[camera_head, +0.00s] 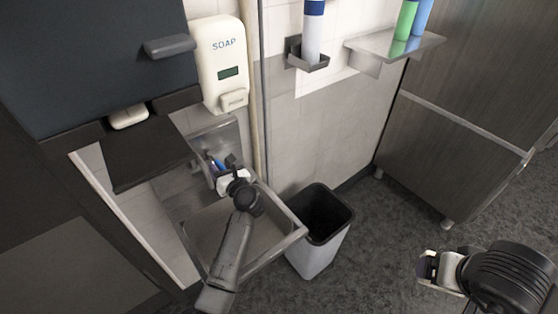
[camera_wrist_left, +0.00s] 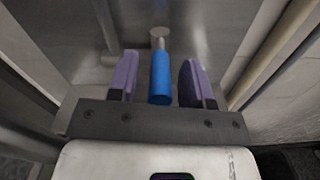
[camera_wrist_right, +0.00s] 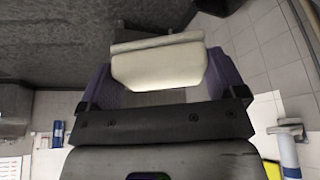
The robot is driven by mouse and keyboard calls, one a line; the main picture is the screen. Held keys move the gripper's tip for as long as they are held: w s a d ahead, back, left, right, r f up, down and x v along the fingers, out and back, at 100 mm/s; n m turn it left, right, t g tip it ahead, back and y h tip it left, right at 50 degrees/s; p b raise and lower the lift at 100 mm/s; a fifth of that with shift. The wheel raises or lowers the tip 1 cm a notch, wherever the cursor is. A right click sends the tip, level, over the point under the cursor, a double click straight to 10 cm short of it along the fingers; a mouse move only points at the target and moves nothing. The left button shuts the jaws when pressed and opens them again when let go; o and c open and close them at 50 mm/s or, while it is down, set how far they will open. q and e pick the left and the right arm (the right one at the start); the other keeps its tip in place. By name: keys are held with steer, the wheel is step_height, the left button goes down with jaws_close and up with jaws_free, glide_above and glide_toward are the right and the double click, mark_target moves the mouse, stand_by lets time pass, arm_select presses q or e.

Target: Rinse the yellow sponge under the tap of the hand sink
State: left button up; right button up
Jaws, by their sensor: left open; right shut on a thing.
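The hand sink (camera_head: 286,238) is a metal wall basin in the head view, left of centre. My left gripper (camera_head: 219,168) is at its back, open around a blue cylindrical part of the tap (camera_wrist_left: 160,78). In the left wrist view that part stands between the purple fingers, with a gap on each side. The tap's outlet is hidden, and I see no water. My right gripper (camera_head: 427,267) is far right of the sink, over the floor, shut on a pale cream block, the sponge (camera_wrist_right: 158,66). Its yellow colour barely shows.
A soap dispenser (camera_head: 219,60) hangs above the sink. A waste bin (camera_head: 318,257) stands right of the basin, between it and my right gripper. A dark panel (camera_head: 146,152) juts out at the left. A wall shelf (camera_head: 394,43) holds bottles. Floor in front of the cabinet (camera_head: 458,90) is clear.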

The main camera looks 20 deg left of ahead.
arm_select(q)
steer(key=shift+c, duration=0.2)
jaws_close()
stand_by(0.3)
